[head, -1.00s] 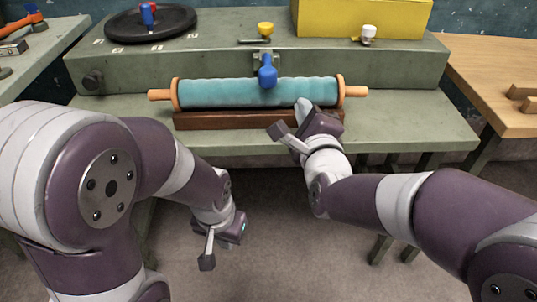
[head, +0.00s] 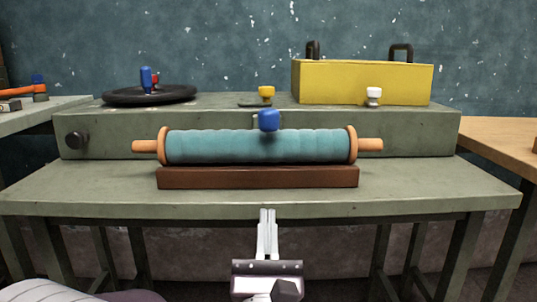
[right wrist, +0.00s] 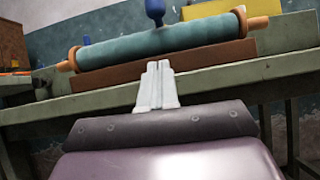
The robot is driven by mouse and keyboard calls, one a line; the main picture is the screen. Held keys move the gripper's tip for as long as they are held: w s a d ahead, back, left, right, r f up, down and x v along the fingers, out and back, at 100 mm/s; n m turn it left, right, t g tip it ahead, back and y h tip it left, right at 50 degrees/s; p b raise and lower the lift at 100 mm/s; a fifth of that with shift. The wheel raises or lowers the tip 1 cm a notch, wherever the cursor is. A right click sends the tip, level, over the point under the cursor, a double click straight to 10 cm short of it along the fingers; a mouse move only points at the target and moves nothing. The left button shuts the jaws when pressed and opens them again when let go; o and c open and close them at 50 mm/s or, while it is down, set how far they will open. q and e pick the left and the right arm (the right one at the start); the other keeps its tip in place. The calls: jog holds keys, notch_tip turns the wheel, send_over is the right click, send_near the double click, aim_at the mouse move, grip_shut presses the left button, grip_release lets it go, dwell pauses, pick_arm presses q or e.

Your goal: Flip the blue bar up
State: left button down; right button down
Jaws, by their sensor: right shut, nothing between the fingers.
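The blue bar (head: 268,120) sits at the middle of the green housing's front and shows as a short rounded blue end in front of the teal roller's top edge. My left gripper is out of view.
The teal roller (head: 240,147) with orange ends lies on a brown wooden base (head: 255,178) between my gripper and the housing (head: 105,142). A yellow box (head: 365,82), small yellow knob (head: 266,93), white knob (head: 374,95) and black wheel (head: 150,95) are on top. The bench front (head: 90,190) is clear.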

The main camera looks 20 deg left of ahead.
aim_at(268, 113)
jog(key=b+x, duration=0.2)
jog(key=x, duration=0.7)
jog(key=shift+w+b, duration=0.15)
jog(key=shift+b, duration=0.2)
jog(key=r, duration=0.1)
jog(key=w+r+b, duration=0.1)
jog(key=r, duration=0.1)
jog(key=shift+a+r, duration=0.1)
jog(key=shift+r, duration=0.1)
jog(key=shift+w+r, duration=0.1)
jog(key=shift+r, duration=0.4)
